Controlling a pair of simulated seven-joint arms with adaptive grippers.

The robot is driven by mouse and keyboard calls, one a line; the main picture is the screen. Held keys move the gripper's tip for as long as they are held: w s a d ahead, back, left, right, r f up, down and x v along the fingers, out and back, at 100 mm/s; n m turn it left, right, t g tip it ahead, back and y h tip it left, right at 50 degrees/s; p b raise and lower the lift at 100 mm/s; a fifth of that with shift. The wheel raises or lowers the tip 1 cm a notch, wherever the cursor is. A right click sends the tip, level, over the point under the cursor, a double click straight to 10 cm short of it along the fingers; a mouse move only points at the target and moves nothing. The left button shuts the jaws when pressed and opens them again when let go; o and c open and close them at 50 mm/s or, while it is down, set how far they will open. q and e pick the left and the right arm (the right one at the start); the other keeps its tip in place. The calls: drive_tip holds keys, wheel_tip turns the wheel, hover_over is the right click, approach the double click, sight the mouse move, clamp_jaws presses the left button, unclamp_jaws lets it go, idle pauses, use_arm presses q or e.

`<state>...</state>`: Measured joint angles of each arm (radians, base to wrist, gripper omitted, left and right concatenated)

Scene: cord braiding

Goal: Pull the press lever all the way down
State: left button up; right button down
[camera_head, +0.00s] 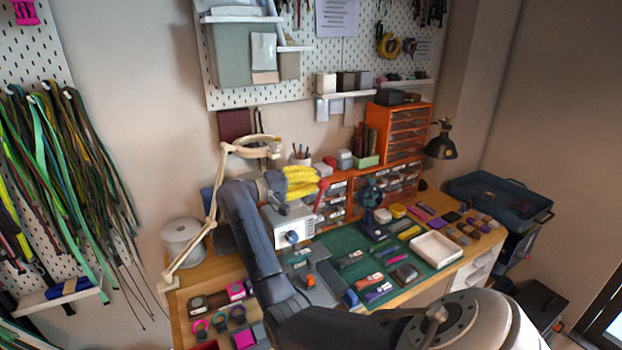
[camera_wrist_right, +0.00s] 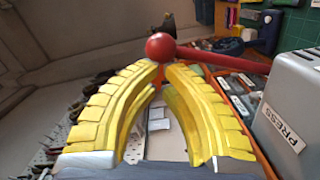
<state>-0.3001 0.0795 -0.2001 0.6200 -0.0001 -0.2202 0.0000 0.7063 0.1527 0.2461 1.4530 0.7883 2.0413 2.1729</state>
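The press (camera_head: 288,226) is a grey box on the left half of the bench; its PRESS label (camera_wrist_right: 283,130) shows in the right wrist view. Its lever is red with a round knob (camera_head: 323,184) and stands raised above the box. In the wrist view the knob (camera_wrist_right: 160,46) sits at my fingertips and the lever's rod (camera_wrist_right: 222,60) runs right towards the press. My right gripper (camera_head: 312,181) has yellow ribbed fingers, bowed, with tips close together beside the knob. I cannot tell whether they touch it. My left gripper is not in view.
A beige lamp arm (camera_head: 212,200) stands close left of my arm. Orange drawers (camera_head: 398,130) are behind the press. A green mat (camera_head: 335,240) with several small items and a white tray (camera_head: 437,250) lie to the right. A white spool (camera_head: 183,240) stands at left.

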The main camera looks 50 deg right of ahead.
drive_tip(key=s+a+f+m, duration=0.2)
drive_tip(key=s+f, duration=0.4)
drive_tip(key=f, duration=0.1)
drive_tip(key=s+a+f+m, duration=0.2)
drive_tip(key=s+f, duration=0.4)
drive_tip(key=f, duration=0.1)
drive_tip(key=shift+s+a+f+m, duration=0.2)
drive_tip(key=shift+s+a+m, duration=0.1)
drive_tip(key=shift+a, duration=0.05)
idle(0.6)
drive_tip(key=shift+r, duration=0.1)
drive_tip(key=w+a+r, duration=0.4)
drive_tip(key=a, duration=0.6)
drive_tip(key=shift+w+r, duration=0.2)
drive_tip(key=shift+w, duration=0.05)
